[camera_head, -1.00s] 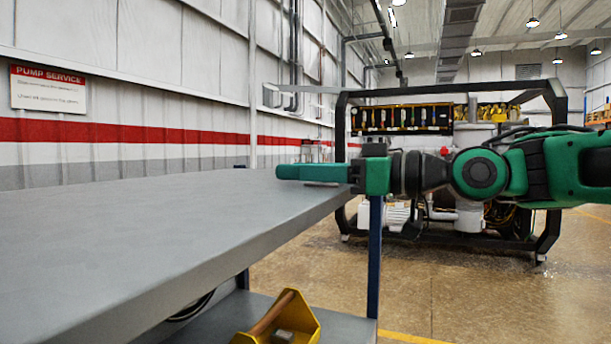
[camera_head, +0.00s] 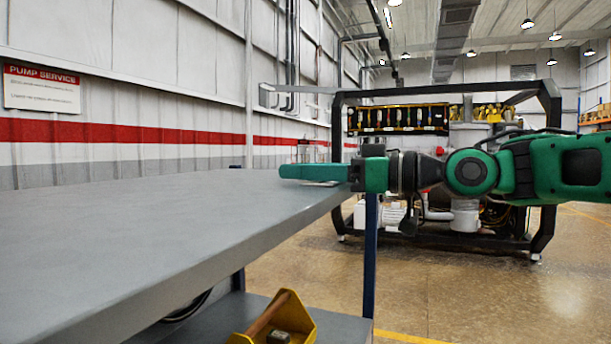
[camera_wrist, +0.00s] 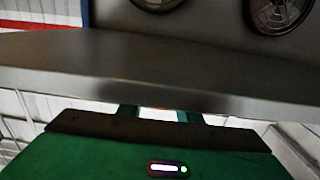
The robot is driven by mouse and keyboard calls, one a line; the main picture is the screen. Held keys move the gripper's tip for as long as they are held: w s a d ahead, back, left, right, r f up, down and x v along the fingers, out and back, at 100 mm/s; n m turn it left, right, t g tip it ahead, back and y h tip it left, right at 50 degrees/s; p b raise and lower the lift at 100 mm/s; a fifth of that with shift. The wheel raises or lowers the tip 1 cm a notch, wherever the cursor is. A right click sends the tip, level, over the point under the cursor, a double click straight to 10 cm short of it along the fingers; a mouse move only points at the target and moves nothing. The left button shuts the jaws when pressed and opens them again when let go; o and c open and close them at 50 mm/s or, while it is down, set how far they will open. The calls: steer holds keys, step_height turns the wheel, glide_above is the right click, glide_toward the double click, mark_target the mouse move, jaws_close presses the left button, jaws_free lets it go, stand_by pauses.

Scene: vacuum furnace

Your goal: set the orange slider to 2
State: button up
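I cannot pick out the orange slider in either view. In the head view a dark panel (camera_head: 404,119) with a row of several small upright coloured parts sits on the black-framed machine at the back. They are too small to read any slider or scale. My gripper (camera_head: 312,173) points left over the corner of the grey table, well in front of the machine. In the wrist view my gripper (camera_wrist: 159,116) shows two green fingers set apart with nothing between them.
The grey table (camera_head: 150,235) fills the left. A yellow tool carrier (camera_head: 303,322) stands on its lower shelf, beside a blue leg (camera_head: 370,255). The floor (camera_head: 480,300) at right is open. The wrist view shows two round wheel-like things (camera_wrist: 278,12) at the top.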

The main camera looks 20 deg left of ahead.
steer(key=d, duration=1)
steer(key=shift+s+d, duration=0.35)
steer(key=shift+d, duration=0.05)
